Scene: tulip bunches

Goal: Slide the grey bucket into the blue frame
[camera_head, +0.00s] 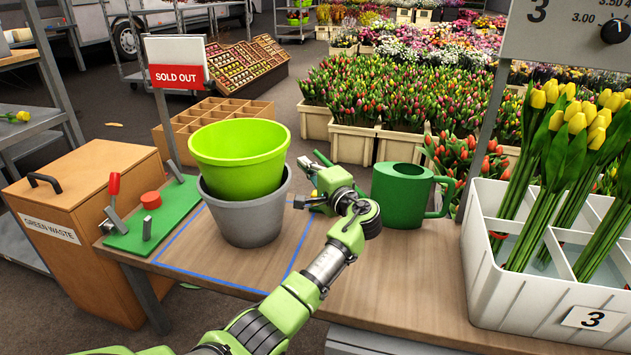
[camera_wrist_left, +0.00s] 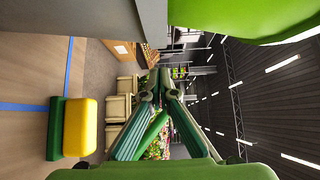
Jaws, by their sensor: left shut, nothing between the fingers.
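The grey bucket (camera_head: 243,220) stands upright on the wooden table, with a lime-green bucket (camera_head: 240,160) nested in it. The blue frame (camera_head: 210,278) is a taped outline on the tabletop. The grey bucket stands over its rear part; the bucket hides the back, so I cannot tell whether its base crosses the back line. My left gripper (camera_head: 308,188) is low, just right of the grey bucket, shut and empty. In the left wrist view its fingers (camera_wrist_left: 157,82) meet, and the grey bucket's wall (camera_wrist_left: 125,15) is close beside them. My right gripper is not in view.
A green watering can (camera_head: 402,195) stands right of my gripper. A yellow-and-green block (camera_wrist_left: 75,128) lies nearby in the wrist view. A green board with a red lever (camera_head: 150,215) is left of the frame. A white tulip crate (camera_head: 520,290) fills the right. The frame's front area is clear.

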